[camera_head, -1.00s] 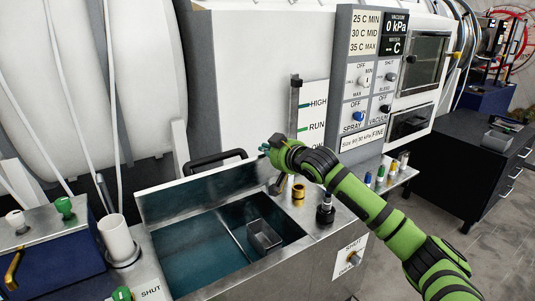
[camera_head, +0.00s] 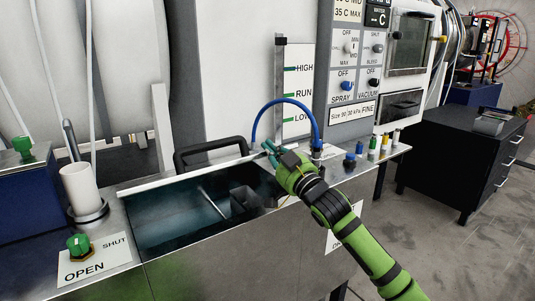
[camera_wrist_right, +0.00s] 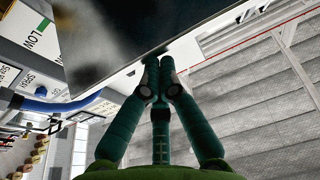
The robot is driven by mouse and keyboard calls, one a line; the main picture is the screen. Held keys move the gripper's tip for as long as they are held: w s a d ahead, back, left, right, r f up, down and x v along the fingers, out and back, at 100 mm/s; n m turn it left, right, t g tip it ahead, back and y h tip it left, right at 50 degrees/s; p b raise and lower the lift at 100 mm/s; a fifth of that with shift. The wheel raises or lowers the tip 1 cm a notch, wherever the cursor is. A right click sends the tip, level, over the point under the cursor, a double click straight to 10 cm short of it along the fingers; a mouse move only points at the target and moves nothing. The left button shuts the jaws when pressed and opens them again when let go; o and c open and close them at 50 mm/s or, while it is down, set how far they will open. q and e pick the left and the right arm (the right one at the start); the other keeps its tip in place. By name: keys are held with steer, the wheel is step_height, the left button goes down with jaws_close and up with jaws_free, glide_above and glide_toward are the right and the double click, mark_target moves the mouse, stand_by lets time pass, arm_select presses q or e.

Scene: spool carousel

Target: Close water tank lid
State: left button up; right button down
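The water tank (camera_head: 185,260) is a steel box with dark water inside and a small tray (camera_head: 243,200) in it. Its steel lid (camera_head: 190,176) stands raised along the back edge and shows as a thin bright strip, its exact angle unclear. A black handle (camera_head: 178,160) rises behind it. My right gripper (camera_head: 268,150) is at the lid's right end. In the right wrist view its green fingers (camera_wrist_right: 159,76) are together, with tips at the edge of a dark steel panel (camera_wrist_right: 125,35), seemingly the lid. Contact is unclear. My left gripper is out of view.
Several coloured fittings (camera_head: 384,142) stand on a shelf at right. A white cylinder (camera_head: 80,188) and green valve knob (camera_head: 80,244) are at left.

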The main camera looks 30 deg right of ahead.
steer(key=shift+t, duration=0.9)
steer(key=f+b, duration=0.2)
steer(key=s+f+b, duration=0.1)
steer(key=f+b, duration=0.1)
steer(key=s+f+b, duration=0.1)
steer(key=f+b, duration=0.1)
steer(key=shift+d+f, duration=0.1)
steer(key=shift+f, duration=0.2)
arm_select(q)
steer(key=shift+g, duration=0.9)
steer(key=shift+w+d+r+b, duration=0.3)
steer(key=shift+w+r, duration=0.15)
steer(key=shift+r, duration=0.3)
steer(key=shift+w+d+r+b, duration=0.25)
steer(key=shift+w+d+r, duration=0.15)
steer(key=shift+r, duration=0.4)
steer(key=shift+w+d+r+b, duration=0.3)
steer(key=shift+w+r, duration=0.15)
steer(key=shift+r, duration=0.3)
arm_select(e)
steer(key=shift+s+f, duration=0.25)
steer(key=shift+f, duration=0.55)
steer(key=shift+s+f, duration=0.25)
steer(key=shift+f, duration=0.55)
